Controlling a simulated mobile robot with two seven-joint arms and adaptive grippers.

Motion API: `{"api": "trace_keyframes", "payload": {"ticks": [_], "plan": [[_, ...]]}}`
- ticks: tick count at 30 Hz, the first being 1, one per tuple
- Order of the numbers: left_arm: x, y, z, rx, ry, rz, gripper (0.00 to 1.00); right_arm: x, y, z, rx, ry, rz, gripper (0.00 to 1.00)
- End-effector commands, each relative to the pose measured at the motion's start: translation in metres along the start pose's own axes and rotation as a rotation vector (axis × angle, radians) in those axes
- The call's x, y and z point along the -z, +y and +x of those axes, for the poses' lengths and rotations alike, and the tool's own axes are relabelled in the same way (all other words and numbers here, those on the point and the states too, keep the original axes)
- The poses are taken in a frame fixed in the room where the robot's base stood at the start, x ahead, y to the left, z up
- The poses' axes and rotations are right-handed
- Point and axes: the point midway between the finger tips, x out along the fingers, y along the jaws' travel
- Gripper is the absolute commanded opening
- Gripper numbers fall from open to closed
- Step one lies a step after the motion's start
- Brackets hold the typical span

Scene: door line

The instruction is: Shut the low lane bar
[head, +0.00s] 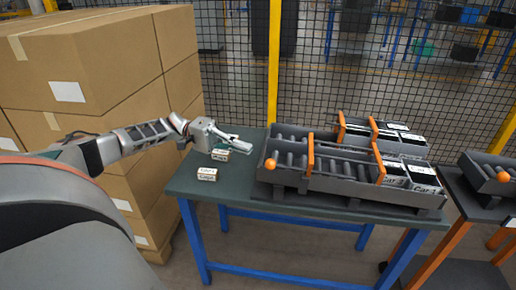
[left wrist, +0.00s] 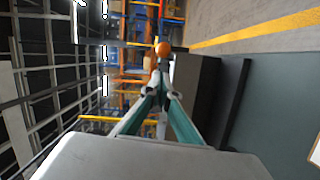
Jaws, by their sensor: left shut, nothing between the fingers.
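The roller rack (head: 345,185) lies on the green-topped table (head: 225,187), with a front lane and a back lane. An orange knob (head: 270,164) sits at the front lane's left end; an orange ball also shows beyond my fingertips in the left wrist view (left wrist: 163,49). Upright orange bars cross the front lane, one near its middle (head: 310,153) and one before the cartons (head: 378,163). I cannot tell which part is the low lane bar. My left gripper (head: 236,138) is shut and empty, left of the rack and apart from the knob. My right gripper is out of view.
Two small cartons lie on the table's left part, one at the front (head: 207,174) and one just below my left gripper (head: 221,155). Labelled cartons (head: 422,175) fill the rack's right end. Stacked brown boxes (head: 95,60) stand left; a mesh fence (head: 350,50) stands behind.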

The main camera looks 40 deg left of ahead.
Motion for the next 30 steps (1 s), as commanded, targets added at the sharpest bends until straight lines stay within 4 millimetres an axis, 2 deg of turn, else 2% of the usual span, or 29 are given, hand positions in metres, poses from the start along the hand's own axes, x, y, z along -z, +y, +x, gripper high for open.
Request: {"api": "trace_keyframes", "payload": {"ticks": [2,6,13,19,30], "plan": [[0.0,0.006,0.015,-0.006,-0.003,0.008,0.0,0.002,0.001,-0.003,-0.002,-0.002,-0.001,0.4],[0.0,0.006,0.041,-0.007,-0.003,0.007,0.0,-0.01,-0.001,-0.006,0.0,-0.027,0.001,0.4],[0.0,0.003,0.073,-0.004,-0.002,0.006,0.0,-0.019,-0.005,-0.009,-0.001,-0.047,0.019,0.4],[0.0,0.001,0.085,-0.003,0.0,0.004,0.0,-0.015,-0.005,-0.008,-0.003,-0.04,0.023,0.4],[-0.001,0.002,0.086,-0.003,0.0,0.004,0.0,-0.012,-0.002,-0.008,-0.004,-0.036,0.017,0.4]]}}
